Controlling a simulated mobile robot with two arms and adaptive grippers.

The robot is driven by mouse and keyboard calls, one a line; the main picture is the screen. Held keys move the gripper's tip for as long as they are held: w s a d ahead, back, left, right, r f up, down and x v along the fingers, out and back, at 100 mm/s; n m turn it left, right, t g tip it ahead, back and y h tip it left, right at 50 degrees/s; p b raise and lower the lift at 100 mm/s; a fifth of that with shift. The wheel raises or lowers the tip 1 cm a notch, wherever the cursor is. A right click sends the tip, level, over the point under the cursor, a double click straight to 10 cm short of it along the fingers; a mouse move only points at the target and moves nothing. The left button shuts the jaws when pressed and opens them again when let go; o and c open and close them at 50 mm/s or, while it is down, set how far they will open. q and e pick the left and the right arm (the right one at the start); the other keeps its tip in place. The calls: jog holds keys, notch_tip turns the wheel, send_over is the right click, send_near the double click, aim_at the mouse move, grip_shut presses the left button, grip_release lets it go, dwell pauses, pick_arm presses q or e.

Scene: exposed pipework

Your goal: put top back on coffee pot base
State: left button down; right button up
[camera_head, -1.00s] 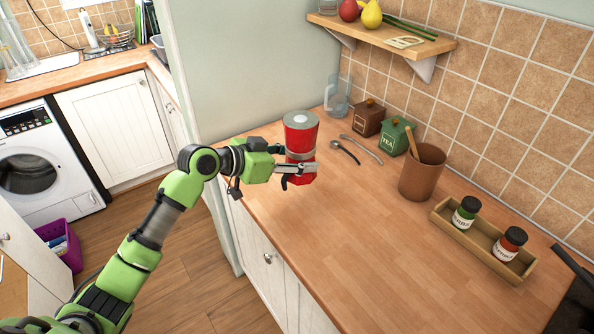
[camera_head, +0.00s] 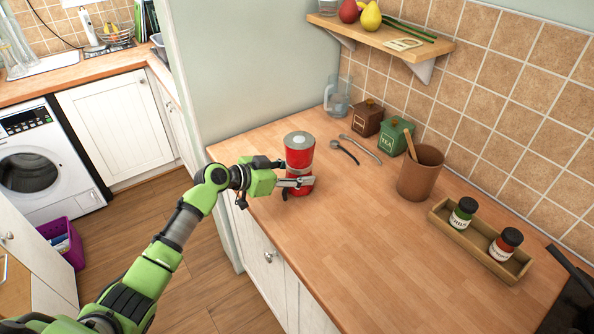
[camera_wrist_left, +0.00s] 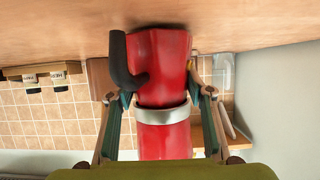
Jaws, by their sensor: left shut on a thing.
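The red coffee pot (camera_head: 299,155) is on or just above the wooden counter near its left edge, close to upright. A flat grey round face points up, and a silver band (camera_wrist_left: 162,114) runs around its middle. In the left wrist view, which is upside down, the faceted red section (camera_wrist_left: 165,65) with the dark curved handle (camera_wrist_left: 122,65) is nearest the counter. The plain red section (camera_wrist_left: 165,142) is on the band's other side. My left gripper (camera_head: 297,183) is shut on the pot's lower section, below the band. My right gripper is out of view.
Two spoons (camera_head: 345,152), a brown canister (camera_head: 367,118) and a green tea canister (camera_head: 395,136) are behind the pot. A brown utensil pot (camera_head: 420,173) and a wooden tray (camera_head: 480,241) with two jars stand to the right. The counter's front middle is clear.

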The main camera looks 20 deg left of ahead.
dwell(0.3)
pick_arm(q)
jog(key=shift+f, duration=0.15)
jog(key=c, duration=1)
grip_release()
jog(key=shift+f, duration=0.15)
jog(key=shift+c, duration=0.2)
